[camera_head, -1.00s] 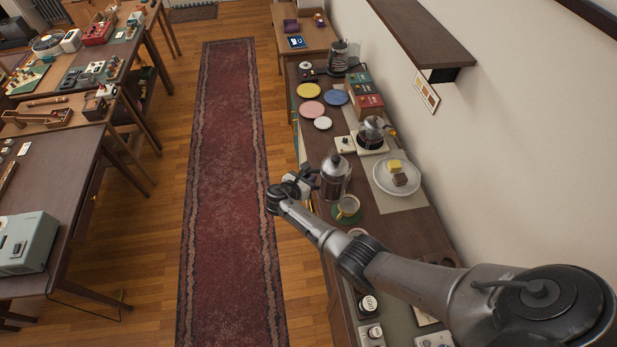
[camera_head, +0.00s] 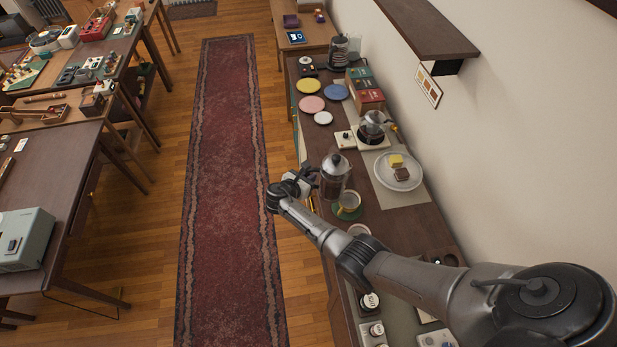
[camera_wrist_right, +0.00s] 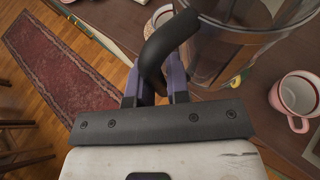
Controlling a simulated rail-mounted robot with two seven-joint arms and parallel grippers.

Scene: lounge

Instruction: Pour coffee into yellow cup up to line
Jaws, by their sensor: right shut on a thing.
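My right gripper (camera_wrist_right: 160,90) is shut on the black handle of a glass coffee press (camera_head: 335,178). The press has a metal lid and looks upright in the head view. Its clear glass body (camera_wrist_right: 235,50) also shows in the right wrist view. The yellow cup (camera_head: 349,202) stands on a green saucer (camera_head: 347,213) just in front and to the right of the press. In the head view its inside looks brownish, but its fill level and line are too small to tell. In the wrist view the press mostly hides it. My left gripper is not in view.
A pink cup (camera_wrist_right: 298,98) stands close by and is partly behind my arm in the head view. A white plate (camera_head: 412,181) with small cakes, a glass pot (camera_head: 373,126) on a white scale-like base and several coloured plates stand farther back. The wall is on the right.

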